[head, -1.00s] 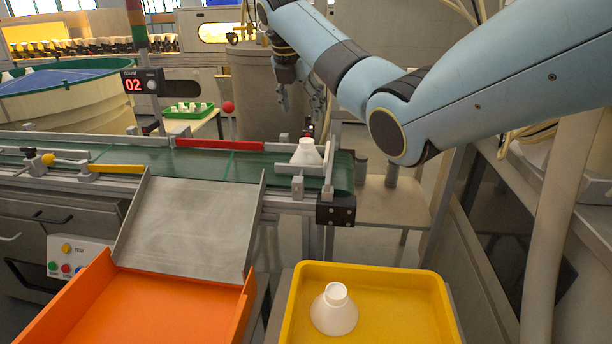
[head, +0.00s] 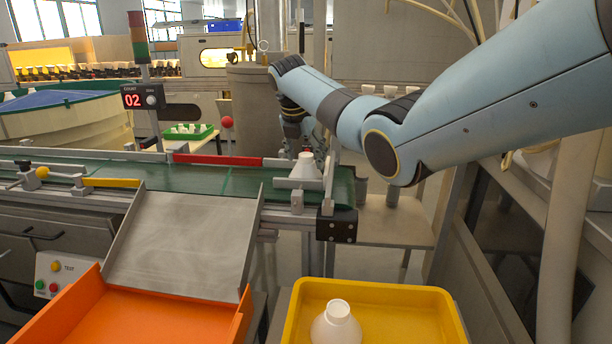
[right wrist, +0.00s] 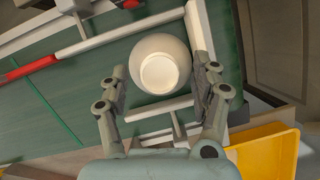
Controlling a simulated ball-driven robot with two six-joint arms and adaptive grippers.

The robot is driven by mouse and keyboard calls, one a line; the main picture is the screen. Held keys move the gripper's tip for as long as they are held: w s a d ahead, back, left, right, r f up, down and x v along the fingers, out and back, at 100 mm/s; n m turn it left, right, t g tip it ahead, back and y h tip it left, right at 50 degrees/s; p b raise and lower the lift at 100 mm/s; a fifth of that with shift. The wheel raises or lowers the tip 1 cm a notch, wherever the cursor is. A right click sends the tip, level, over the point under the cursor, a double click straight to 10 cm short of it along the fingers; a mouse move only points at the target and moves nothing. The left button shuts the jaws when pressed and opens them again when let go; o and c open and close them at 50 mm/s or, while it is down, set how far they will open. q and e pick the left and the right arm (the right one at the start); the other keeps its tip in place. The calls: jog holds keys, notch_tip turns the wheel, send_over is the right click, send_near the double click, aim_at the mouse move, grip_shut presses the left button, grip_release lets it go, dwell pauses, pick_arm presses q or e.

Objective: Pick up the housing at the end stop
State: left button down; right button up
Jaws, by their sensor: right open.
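The white housing (head: 304,168) stands upright on the green conveyor belt (head: 215,182) at its right end, by the grey end stop (head: 329,184). In the right wrist view the housing (right wrist: 160,72) lies ahead of and partly between the fingertips, with its round neck facing the camera. My right gripper (right wrist: 162,85) is open, with one finger on each side of the housing. I cannot tell whether either finger touches it. In the head view the right gripper (head: 312,148) is just behind and above the housing, small and partly hidden. My left gripper is out of view.
A yellow tray (head: 385,290) at the front holds another white housing (head: 337,325). An orange tray (head: 150,318) sits below a grey chute (head: 185,238). Grey rails and a red bar (head: 218,160) edge the belt. A counter (head: 143,97) reads 02.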

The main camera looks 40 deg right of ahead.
jog(key=shift+r, duration=0.1)
jog(key=c, duration=1.3)
jog(key=shift+c, duration=0.2)
